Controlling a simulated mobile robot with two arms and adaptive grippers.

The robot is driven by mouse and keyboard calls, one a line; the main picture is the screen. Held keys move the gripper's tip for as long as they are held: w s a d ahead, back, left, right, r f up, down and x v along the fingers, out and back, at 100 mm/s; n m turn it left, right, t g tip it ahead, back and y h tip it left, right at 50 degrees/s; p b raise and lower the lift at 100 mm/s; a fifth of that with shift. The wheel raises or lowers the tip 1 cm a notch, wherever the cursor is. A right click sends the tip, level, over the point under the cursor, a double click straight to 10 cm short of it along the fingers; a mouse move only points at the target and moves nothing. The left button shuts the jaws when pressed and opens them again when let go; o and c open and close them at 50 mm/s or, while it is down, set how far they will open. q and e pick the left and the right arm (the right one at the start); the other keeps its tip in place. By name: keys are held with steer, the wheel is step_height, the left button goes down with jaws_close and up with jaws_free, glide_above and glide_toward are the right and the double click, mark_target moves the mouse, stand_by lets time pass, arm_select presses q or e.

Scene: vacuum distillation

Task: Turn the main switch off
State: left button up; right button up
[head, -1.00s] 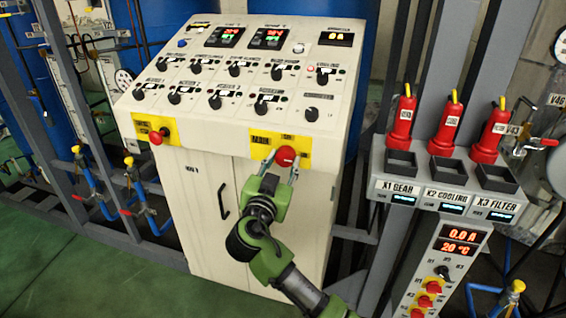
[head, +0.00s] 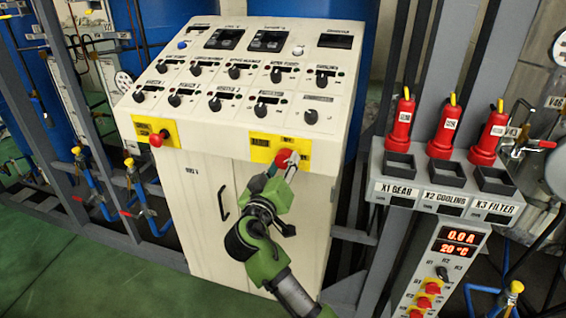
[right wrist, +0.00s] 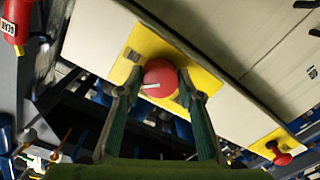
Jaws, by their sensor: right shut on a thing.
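The main switch is a red round knob (head: 287,157) on a yellow plate (head: 262,147) at the right of the white control cabinet's front. In the right wrist view the red knob (right wrist: 160,78) sits between my fingers, with a white mark pointing left. My right gripper (head: 282,168) is shut on this knob, one finger on each side of it. The cabinet's displays (head: 269,41) are dark. My left gripper is not in view.
Another red knob (head: 156,140) on a yellow plate is at the cabinet's left. A rack (head: 405,190) with red plugs in holders stands close on the right. Blue pipes with yellow valves (head: 129,162) are at left. Green floor is open in front.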

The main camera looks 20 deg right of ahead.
steer(key=n+p, duration=0.1)
steer(key=n, duration=0.1)
steer(key=n+p, duration=0.1)
steer(key=n, duration=0.1)
steer(key=shift+r+n, duration=0.2)
steer(key=shift+n, duration=0.1)
steer(key=n+p, duration=0.2)
steer(key=n, duration=0.2)
steer(key=shift+n+p, duration=0.3)
steer(key=shift+p, duration=0.1)
steer(key=o, duration=1.1)
steer(key=v, duration=0.7)
steer(key=shift+s+a, duration=0.15)
steer(key=shift+a, duration=0.15)
